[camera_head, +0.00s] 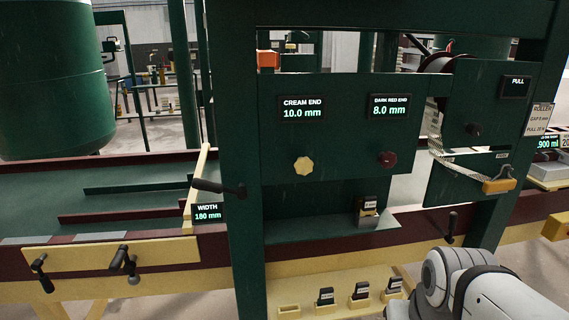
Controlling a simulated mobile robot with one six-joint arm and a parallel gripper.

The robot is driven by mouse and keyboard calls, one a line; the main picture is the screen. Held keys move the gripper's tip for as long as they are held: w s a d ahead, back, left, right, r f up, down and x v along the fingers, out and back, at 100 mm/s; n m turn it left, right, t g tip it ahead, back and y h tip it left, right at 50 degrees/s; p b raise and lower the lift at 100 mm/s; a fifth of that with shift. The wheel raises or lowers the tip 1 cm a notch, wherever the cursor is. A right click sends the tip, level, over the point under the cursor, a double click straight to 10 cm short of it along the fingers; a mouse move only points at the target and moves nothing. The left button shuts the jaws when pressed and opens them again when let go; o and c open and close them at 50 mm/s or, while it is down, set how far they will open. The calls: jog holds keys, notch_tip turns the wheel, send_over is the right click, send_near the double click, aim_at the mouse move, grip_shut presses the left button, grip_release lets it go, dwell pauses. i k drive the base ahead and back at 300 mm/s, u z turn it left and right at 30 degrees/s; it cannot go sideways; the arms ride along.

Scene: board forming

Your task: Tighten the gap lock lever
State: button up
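Several black levers show, and none carries a readable gap lock label. One black lever (218,188) sticks out to the left from the green post, beside the gap panel, and lies nearly level. Another black lever (451,226) stands upright below the right panel. The green gap panel (340,140) has a cream knob (303,166) under a display reading "CREAM END 10.0 mm". It has a dark red knob (387,159) under "DARK RED END 8.0 mm". My grey-white arm shows at the lower right; my gripper is out of view.
Two black crank handles (40,272) (125,262) sit on the cream front board at left. A width display (207,213) reads 180 mm. Black-topped blocks (361,293) stand on a cream shelf below. An orange-yellow handle (498,185) hangs at right.

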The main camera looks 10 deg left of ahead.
aim_at(200, 184)
jog(key=u, duration=0.8)
jog(key=k, duration=0.85)
jog(key=u, duration=0.25)
jog(key=i, duration=1)
jog(key=u, duration=0.05)
